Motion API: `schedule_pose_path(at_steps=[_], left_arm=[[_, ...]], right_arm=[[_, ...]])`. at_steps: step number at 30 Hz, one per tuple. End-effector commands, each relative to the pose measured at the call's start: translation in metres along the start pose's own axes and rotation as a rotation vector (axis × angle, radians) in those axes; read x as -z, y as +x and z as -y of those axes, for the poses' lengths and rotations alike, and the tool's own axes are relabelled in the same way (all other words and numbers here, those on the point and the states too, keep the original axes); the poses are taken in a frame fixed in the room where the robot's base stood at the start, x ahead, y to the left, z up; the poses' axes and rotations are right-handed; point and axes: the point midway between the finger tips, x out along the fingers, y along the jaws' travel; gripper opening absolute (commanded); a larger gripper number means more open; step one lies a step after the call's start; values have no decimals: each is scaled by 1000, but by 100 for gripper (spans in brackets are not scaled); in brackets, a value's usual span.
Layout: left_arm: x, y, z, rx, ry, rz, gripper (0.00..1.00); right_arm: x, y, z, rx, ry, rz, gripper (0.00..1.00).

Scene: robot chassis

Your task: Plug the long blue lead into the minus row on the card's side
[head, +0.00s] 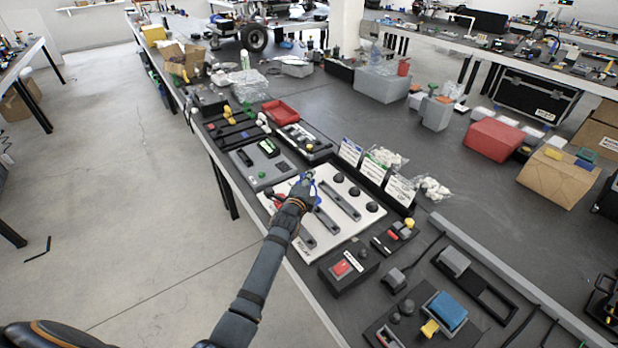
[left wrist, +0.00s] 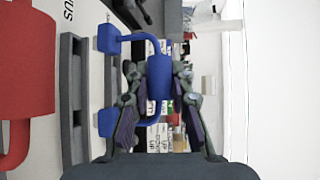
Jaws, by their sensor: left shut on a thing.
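My left gripper (head: 306,182) is over the white board (head: 352,228) in the head view. In the left wrist view its fingers (left wrist: 158,85) are shut around the thick round body of a blue lead (left wrist: 160,77). Two blue block ends (left wrist: 108,38) of the lead stick out to the left there. The board carries long dark rows (head: 338,200). One row (left wrist: 73,100) shows beside the blue ends in the wrist view; contact cannot be told. A red lead (left wrist: 27,65) is at the wrist view's left, near lettering ending in "US". White cards (head: 375,165) stand at the board's back right.
Round black knobs (head: 354,191) rise from the board near the cards. A black box with a red switch (head: 346,267) stands in front of the board. A grey panel (head: 262,163) and a red tray (head: 281,111) lie behind it.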

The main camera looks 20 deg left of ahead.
Motion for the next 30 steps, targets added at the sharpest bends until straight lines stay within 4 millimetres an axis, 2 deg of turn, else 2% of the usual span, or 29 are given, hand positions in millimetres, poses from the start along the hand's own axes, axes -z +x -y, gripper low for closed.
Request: schedule_pose_path(at_steps=[1,6,30], left_arm=[[1,1,-8,0,0,0,0],[2,2,-14,0,1,0,0],[2,2,-12,1,1,0,0]], right_arm=[[-1,6,1,0,0,0,40],[-1,9,1,0,0,0,40],[1,1,4,5,2,-2,40]])
